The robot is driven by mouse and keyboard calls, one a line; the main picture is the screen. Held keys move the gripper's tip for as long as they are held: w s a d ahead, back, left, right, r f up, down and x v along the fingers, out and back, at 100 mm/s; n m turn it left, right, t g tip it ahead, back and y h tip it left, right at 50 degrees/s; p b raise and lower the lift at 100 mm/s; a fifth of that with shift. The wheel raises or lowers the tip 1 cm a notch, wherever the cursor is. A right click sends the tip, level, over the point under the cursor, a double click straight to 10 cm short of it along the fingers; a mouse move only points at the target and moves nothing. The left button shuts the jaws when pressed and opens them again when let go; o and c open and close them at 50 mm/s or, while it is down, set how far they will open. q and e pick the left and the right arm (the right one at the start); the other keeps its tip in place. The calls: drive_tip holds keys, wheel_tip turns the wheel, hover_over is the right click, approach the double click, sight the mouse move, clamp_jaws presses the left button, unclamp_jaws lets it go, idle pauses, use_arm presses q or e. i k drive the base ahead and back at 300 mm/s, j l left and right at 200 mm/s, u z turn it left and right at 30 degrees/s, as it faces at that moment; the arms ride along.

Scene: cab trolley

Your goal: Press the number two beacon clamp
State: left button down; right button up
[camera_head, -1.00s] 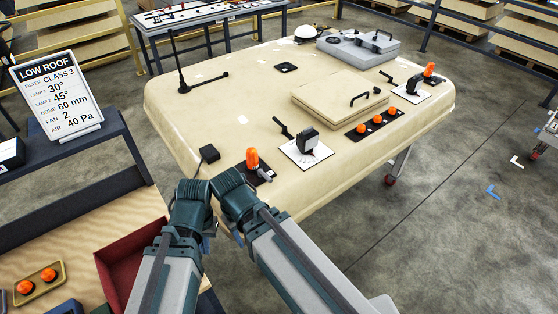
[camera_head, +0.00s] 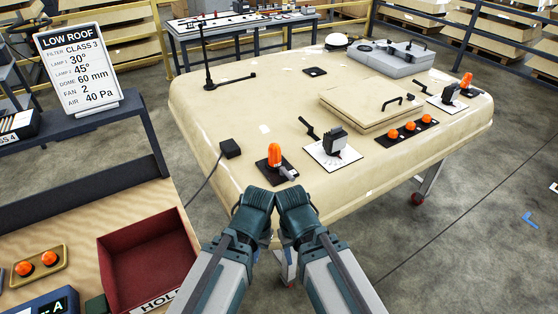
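The cream cab roof (camera_head: 240,100) fills the middle of the head view. Near its front edge an orange beacon (camera_head: 275,155) stands on a dark plate, with a small grey clamp lever (camera_head: 289,174) at its right. I cannot read a number on either clamp. My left gripper (camera_head: 255,200) and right gripper (camera_head: 293,197) are side by side just in front of the nearer beacon, apart from its clamp. Their fingertips are hidden.
A dial with a black knob (camera_head: 335,141) sits right of the near beacon, then a hatch panel (camera_head: 365,103) and a row of orange lamps (camera_head: 410,126). A red bin (camera_head: 150,265) and the LOW ROOF sign (camera_head: 80,70) are at left. A black box (camera_head: 230,148) has a cable.

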sight(473, 89)
drive_tip(key=z, duration=1.25)
drive_tip(key=i+l+u, duration=0.25)
drive_tip(key=i+l, duration=1.25)
drive_tip(key=i+l+u, duration=0.25)
drive_tip(key=i+l, duration=0.3)
drive_tip(key=i, duration=0.2)
drive_tip(key=i+l+u, duration=0.2)
drive_tip(key=i+l, duration=0.45)
drive_tip(key=i+l+u, duration=0.25)
drive_tip(key=i+l, duration=0.4)
drive_tip(key=l, duration=0.15)
